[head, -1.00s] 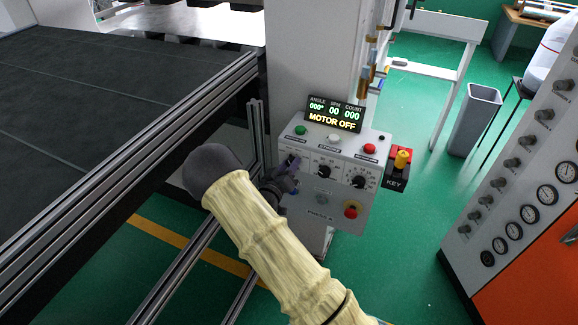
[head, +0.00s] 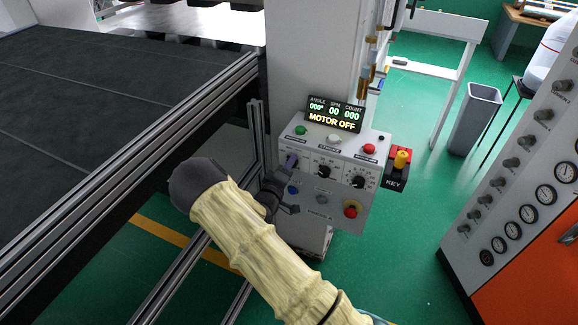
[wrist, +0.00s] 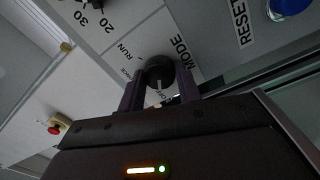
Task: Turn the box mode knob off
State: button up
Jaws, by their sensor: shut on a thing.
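The control box (head: 335,215) has a sloped white panel and a display (head: 333,115) reading MOTOR OFF. In the wrist view, the black mode knob (wrist: 159,70) sits between my two purple fingertips (wrist: 160,92), and my gripper is shut on it. MODE and RUN are printed around the knob. Its white mark points down the picture, towards lettering that looks like OFF and is partly hidden. In the head view, my gripper (head: 289,162) is at the left of the panel, and its fingers hide the knob.
Two other black dials (head: 341,175) are right of the gripper. A blue button (head: 293,190) is just below it, and a red emergency stop (head: 352,209) is lower right. A metal rail (head: 255,135) stands close left.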

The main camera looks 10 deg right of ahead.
jog(key=o, duration=1)
jog(key=shift+a, duration=0.1)
jog(key=b+v, duration=0.2)
jog(key=v, duration=1.5)
jog(key=shift+s+b, duration=0.2)
jog(key=shift+b, duration=0.1)
jog(key=shift+a, duration=0.1)
